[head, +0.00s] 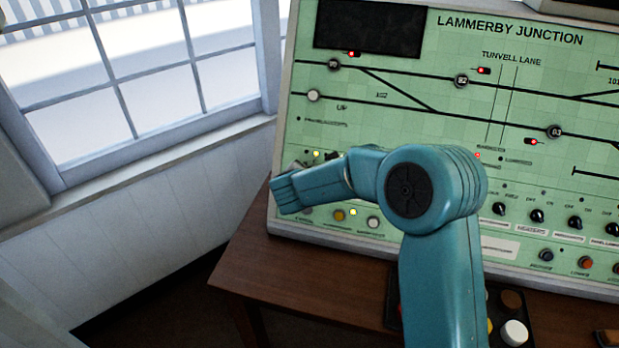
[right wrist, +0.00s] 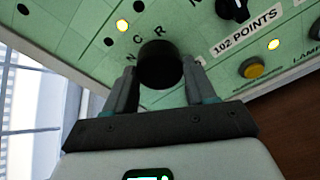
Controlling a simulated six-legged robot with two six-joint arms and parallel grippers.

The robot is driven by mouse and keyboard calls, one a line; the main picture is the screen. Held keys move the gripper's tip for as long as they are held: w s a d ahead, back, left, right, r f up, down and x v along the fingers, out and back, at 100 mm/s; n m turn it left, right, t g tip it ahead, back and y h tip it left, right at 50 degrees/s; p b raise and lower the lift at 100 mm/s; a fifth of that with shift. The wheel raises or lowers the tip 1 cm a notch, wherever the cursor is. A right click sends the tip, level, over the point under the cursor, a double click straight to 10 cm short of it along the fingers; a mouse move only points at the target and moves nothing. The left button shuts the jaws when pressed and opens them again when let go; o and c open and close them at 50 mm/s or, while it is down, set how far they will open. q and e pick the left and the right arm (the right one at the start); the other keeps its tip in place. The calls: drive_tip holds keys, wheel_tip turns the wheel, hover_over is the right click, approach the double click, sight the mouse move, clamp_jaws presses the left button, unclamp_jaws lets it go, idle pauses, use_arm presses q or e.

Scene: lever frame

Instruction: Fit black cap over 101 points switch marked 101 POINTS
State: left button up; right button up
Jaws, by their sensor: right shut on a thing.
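My right gripper (right wrist: 163,72) is shut on a round black cap (right wrist: 160,62) in the right wrist view. The cap is right against or just in front of the green panel face, below the letters N C R. I cannot tell whether it touches the panel or sits over a switch there. Any switch behind it and its name label are hidden. The label 102 POINTS (right wrist: 243,30) is to the right, with a black knob (right wrist: 233,8) above it. My left gripper is not in view.
The panel (head: 460,130) titled LAMMERBY JUNCTION stands on a brown wooden table (head: 310,275). A window (head: 140,85) is at the left. Knobs and lamps surround the cap.

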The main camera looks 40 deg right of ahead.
idle(0.4)
drive_tip(key=o, duration=1.4)
drive_tip(key=v, duration=0.8)
drive_tip(key=shift+a+f, duration=0.4)
